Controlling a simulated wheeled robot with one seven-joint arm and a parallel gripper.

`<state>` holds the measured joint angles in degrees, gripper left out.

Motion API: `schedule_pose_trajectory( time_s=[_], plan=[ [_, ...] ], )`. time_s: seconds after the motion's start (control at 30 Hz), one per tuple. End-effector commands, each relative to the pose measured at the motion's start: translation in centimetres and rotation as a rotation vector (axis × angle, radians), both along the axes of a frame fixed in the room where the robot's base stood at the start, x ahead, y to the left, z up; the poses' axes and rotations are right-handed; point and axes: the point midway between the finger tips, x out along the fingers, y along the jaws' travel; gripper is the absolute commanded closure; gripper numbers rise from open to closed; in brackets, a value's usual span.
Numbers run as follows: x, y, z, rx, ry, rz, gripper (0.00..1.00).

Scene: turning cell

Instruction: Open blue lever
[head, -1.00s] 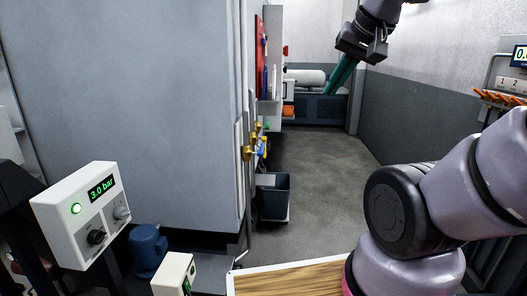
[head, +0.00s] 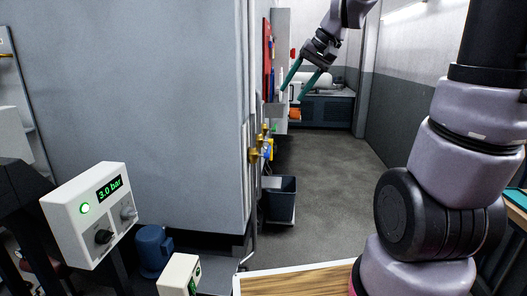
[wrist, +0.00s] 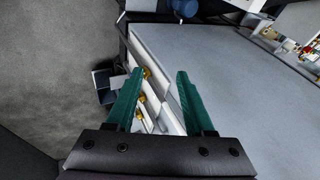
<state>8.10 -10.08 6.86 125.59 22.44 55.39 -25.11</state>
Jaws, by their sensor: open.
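Several brass valves (head: 255,156) sit in a row on pipes along the right edge of the large grey cabinet. A small blue lever (head: 267,152) shows beside the nearest valves, with a yellow part by it; its exact angle is too small to tell. My gripper (head: 292,95) is open and empty, with two green fingers pointing down and left, above and right of the valves in the picture. In the wrist view my gripper (wrist: 160,72) has its fingers apart, with brass valves (wrist: 142,99) showing near the left finger. I cannot make out the blue lever there.
A dark bin (head: 280,198) stands on the floor below the valves. The grey cabinet (head: 150,90) fills the left. A white box reading 3.0 bar (head: 92,212) and a wooden tabletop (head: 295,281) are in front. The grey floor (head: 335,175) to the right is clear.

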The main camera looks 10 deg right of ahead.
Motion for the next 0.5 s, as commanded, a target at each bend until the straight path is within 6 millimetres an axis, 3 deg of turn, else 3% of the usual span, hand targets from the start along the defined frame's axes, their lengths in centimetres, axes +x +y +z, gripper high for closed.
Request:
schedule_pose_trajectory(
  time_s=[0.1, 0.27, 0.5],
  plan=[
    [4.9, 0.9, -2.2, 0.081, 0.034, 0.038, 0.47],
    [11.1, 1.7, -5.5, 0.206, 0.045, 0.076, 0.47],
    [20.0, 1.7, -11.9, 0.415, 0.021, 0.085, 0.47]
  ],
)
